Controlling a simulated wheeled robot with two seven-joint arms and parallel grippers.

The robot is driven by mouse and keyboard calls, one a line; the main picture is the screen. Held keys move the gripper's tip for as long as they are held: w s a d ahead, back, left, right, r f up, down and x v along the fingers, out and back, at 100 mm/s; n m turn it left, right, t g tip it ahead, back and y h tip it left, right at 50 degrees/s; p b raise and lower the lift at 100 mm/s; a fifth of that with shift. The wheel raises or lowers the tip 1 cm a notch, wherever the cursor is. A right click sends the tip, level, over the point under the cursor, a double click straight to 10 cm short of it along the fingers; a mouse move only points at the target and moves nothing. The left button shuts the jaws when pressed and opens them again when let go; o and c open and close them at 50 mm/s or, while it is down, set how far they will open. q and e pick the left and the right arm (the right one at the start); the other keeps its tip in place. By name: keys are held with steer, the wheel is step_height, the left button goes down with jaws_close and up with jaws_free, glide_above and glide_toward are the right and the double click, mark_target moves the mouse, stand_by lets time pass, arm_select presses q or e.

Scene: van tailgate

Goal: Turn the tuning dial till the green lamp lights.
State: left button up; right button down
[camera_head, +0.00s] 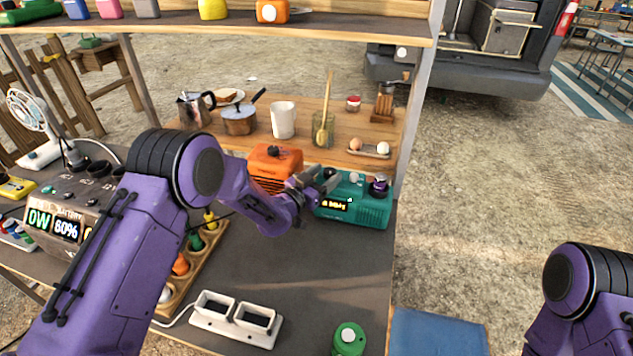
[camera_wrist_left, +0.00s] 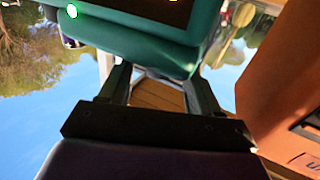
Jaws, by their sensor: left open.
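The teal radio (camera_head: 372,211) stands on the dark worktop, with a lit amber display (camera_head: 335,204) on its front. A dark round knob (camera_head: 379,185) sits at its top right; I cannot tell if it is the tuning dial.
An orange boxy device (camera_head: 277,163) stands left of the radio, close to my left gripper. Behind are a pot (camera_head: 239,120), a white cup (camera_head: 283,119) and eggs on a tray (camera_head: 370,152). The worktop in front of the radio (camera_head: 330,265) is clear.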

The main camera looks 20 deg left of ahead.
arm_select(q)
steer(key=b+v, duration=0.1)
steer(key=v, duration=0.8)
steer(key=shift+s+b, duration=0.25)
steer(key=shift+b, duration=0.15)
steer(key=shift+a, duration=0.1)
